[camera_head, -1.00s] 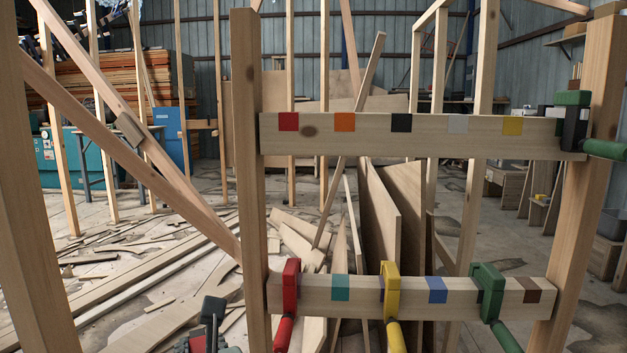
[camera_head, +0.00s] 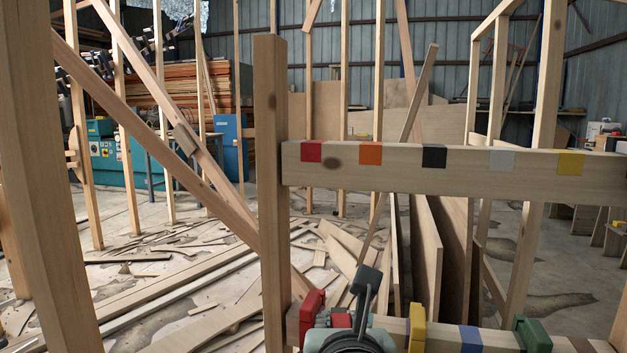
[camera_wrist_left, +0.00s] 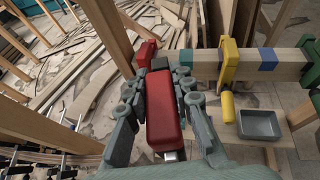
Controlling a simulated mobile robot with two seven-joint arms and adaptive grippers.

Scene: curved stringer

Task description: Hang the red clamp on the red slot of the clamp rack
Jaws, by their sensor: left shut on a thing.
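The red clamp (camera_head: 313,303) is at the left end of the lower rack board (camera_head: 390,326). My left gripper (camera_head: 345,312) is in front of it and hides part of it. In the left wrist view my left gripper (camera_wrist_left: 158,100) is shut on the red clamp's long handle (camera_wrist_left: 164,110), with the clamp's red head (camera_wrist_left: 147,52) beyond at the board. I cannot tell whether the clamp still rests on the board. The red slot (camera_head: 311,151) is a bare red patch at the left of the upper board (camera_head: 450,172). My right gripper is not in view.
A yellow clamp (camera_head: 416,328) and a green clamp (camera_head: 532,336) hang on the lower board, right of my gripper. A wooden post (camera_head: 271,190) stands left of the boards. The front of the upper board shows clear from the red to the yellow patch.

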